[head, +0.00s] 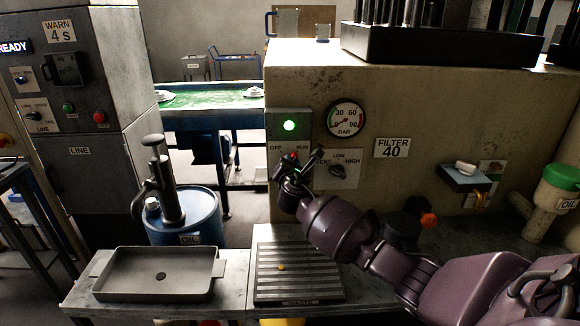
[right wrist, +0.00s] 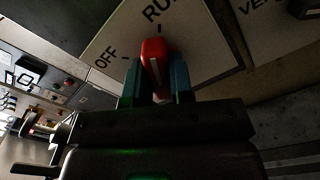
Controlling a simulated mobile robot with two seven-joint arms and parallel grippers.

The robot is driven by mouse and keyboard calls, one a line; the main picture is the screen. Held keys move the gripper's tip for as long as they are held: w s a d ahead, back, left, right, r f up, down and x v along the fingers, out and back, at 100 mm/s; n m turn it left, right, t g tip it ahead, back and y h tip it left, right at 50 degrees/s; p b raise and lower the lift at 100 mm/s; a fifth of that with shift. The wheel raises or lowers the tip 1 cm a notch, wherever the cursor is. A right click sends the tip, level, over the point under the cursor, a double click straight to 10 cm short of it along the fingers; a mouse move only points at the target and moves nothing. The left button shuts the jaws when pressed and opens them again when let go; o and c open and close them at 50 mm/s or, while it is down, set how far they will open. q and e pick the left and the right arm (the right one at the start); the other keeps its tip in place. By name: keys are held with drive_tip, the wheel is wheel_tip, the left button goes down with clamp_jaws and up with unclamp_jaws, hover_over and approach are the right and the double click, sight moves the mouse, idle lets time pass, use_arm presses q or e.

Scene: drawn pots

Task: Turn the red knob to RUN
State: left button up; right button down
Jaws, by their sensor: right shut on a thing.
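The red knob (right wrist: 154,60) sits on a pale plate (right wrist: 110,40) marked OFF and RUN. In the right wrist view its pointer aims up, close to the tick by RUN and turned away from the OFF tick. My right gripper (right wrist: 156,85) is shut on the knob, one finger on each side. In the head view my right gripper (head: 302,164) is at the panel and covers much of the knob (head: 293,156). A green lamp (head: 289,125) is lit above it. My left gripper is not in view.
A second selector (head: 337,170) marked LOW and HIGH is just right of my gripper. A pressure gauge (head: 346,118) is above it. A grey tray (head: 157,274) and a ribbed waste grate (head: 297,287) lie on the bench below. A blue oil drum (head: 184,217) stands at left.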

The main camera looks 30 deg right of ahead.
drive_tip(key=shift+m, duration=0.8)
drive_tip(key=c, duration=1)
unclamp_jaws()
drive_tip(key=shift+s, duration=0.15)
drive_tip(key=v, duration=1)
drive_tip(key=shift+s+a+b, duration=0.2)
drive_tip(key=shift+a+b, duration=0.05)
drive_tip(key=shift+b, duration=0.05)
